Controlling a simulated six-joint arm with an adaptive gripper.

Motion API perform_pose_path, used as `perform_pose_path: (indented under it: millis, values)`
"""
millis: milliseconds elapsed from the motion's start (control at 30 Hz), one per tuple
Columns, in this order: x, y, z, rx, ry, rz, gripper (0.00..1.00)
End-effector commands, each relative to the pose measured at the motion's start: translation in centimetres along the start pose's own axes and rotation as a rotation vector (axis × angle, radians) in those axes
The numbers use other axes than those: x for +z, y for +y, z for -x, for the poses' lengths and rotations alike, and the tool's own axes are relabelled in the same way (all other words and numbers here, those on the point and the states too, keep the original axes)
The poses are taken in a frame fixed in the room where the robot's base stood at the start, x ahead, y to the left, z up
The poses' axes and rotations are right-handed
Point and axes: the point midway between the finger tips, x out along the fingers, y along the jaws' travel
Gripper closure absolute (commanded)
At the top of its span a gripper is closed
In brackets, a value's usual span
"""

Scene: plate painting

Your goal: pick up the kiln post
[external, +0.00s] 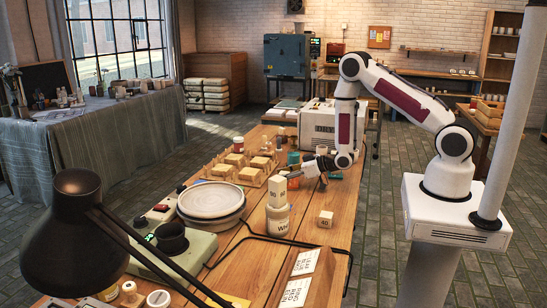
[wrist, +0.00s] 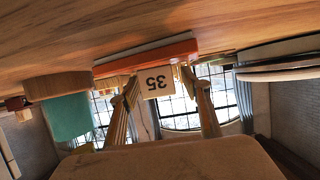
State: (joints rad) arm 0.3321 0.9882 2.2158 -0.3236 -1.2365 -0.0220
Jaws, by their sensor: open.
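A small cream block marked 35 (wrist: 157,84), which looks like a kiln post, shows upside down in the wrist view, between my fingertips as seen there; I cannot tell whether they touch it. My gripper (wrist: 160,90) is open, with a finger on each side. In the external view my gripper (external: 303,171) is low over the table, pointing left. Two other numbered blocks show there: one marked 90 (external: 277,191) at a white jar (external: 278,221), and one marked 40 (external: 325,219) on the table. The 35 is not readable in the external view.
A turntable with a pale plate (external: 211,200) stands left of the blocks. Behind it is a wooden rack (external: 239,170). A teal cylinder (wrist: 66,118) and an orange slab (wrist: 146,54) are close by in the wrist view. A black lamp (external: 75,230) fills the near left.

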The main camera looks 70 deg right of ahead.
Motion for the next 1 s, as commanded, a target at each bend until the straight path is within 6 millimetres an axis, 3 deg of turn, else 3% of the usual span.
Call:
perform_pose_path:
  millis: [233, 400, 1000]
  values:
    - [0.01, 0.01, 0.02, 0.000, 0.000, 0.000, 0.55]
    - [0.01, 0.01, 0.02, 0.000, 0.000, 0.000, 0.96]
    - [-0.77, 0.03, 0.29, 0.000, 0.001, 0.001, 1.00]
